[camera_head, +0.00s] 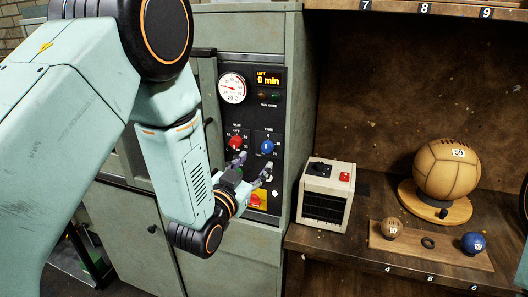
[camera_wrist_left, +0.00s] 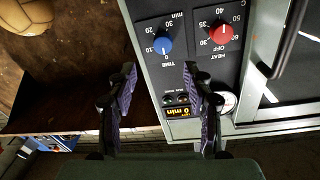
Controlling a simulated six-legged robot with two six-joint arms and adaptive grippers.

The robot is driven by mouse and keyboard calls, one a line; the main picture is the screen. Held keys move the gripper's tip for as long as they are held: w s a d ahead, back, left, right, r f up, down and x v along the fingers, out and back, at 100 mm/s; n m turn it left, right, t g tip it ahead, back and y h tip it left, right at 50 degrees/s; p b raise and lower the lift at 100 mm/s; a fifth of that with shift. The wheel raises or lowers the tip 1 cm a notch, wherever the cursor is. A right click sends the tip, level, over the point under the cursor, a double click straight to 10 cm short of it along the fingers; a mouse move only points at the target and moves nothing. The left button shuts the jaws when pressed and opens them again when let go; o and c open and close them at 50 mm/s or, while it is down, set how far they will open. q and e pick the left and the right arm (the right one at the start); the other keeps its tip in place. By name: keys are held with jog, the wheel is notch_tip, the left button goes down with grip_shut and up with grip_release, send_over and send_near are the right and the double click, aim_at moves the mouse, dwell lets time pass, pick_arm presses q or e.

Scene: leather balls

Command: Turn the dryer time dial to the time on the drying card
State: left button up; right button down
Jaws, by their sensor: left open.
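The blue time dial (camera_head: 267,146) is on the dryer's black control panel (camera_head: 249,107), right of the red heat dial (camera_head: 235,143). Its white mark points up, toward 0. The display (camera_head: 269,80) above reads 0 min. My left gripper (camera_head: 253,167) is open and empty just below the dials. In the left wrist view, which is upside down, the blue dial (camera_wrist_left: 162,44) and red dial (camera_wrist_left: 221,32) show beyond the open fingers (camera_wrist_left: 161,106), with the blue dial between their lines and not touched. I cannot make out a drying card. My right gripper is not in view.
A round gauge (camera_head: 232,88) sits above the heat dial. Right of the dryer, a small cream box (camera_head: 325,194) stands on a shelf with a leather ball (camera_head: 447,168) marked 59 and a wooden board (camera_head: 408,247) holding small balls. A dark door handle (camera_wrist_left: 279,48) is beside the panel.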

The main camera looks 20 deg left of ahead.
aim_at(266, 148)
pick_arm(q)
jog(key=w, duration=0.2)
jog(key=w+p, duration=0.1)
jog(key=w, duration=0.4)
jog(key=shift+w+d+f, duration=0.15)
jog(key=shift+d, duration=0.15)
jog(key=shift+a, duration=0.35)
jog(key=shift+w+d, duration=0.2)
jog(key=shift+d, duration=0.15)
jog(key=c, duration=0.3)
jog(key=shift+s+a, duration=0.15)
jog(key=shift+a, duration=0.15)
jog(key=c, duration=0.5)
jog(key=shift+d, duration=0.15)
grip_shut()
